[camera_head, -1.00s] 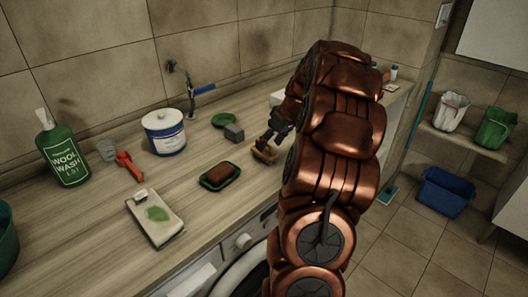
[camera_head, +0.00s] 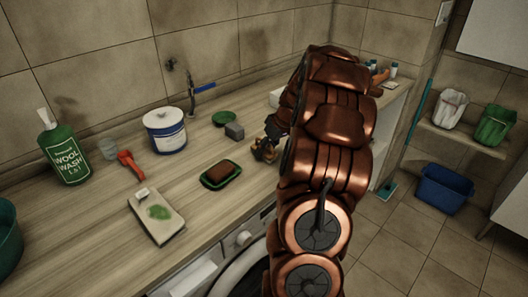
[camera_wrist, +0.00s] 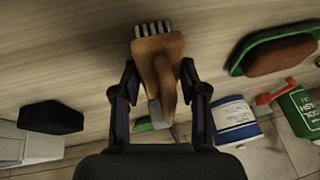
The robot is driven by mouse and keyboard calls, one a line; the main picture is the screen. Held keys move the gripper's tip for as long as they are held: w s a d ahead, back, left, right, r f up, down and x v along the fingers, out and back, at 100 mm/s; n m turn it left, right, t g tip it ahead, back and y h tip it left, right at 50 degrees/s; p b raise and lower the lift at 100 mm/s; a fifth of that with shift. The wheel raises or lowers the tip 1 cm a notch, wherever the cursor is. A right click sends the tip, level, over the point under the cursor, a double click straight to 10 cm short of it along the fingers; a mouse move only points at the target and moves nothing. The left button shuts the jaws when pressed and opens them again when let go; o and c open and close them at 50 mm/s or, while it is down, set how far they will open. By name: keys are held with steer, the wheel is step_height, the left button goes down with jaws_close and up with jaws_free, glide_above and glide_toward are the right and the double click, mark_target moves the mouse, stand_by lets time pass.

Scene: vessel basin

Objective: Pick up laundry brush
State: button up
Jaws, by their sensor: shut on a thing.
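The laundry brush (camera_wrist: 158,62) has a wooden body and handle, with pale bristles (camera_wrist: 152,28) at its far end in the wrist view. My gripper (camera_wrist: 158,92) is shut on it, one dark finger on each side of the wood. In the head view the brush (camera_head: 265,155) is small and partly hidden by my gripper (camera_head: 270,143), over the counter near its front edge. It looks tilted there. I cannot tell how far the brush is above the counter.
A green dish with brown soap (camera_head: 221,174) lies just left of my gripper. A grey block (camera_head: 234,131) and a green dish (camera_head: 224,118) are behind.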

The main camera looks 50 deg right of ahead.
steer(key=shift+c, duration=1.3)
steer(key=shift+r+b, duration=0.85)
steer(key=shift+r, duration=0.8)
steer(key=s+r+b, duration=0.1)
steer(key=s+b, duration=0.3)
steer(key=s, duration=1.2)
steer(key=shift+a+r, duration=0.2)
steer(key=shift+r, duration=0.15)
steer(key=o, duration=0.5)
steer(key=c, duration=0.4)
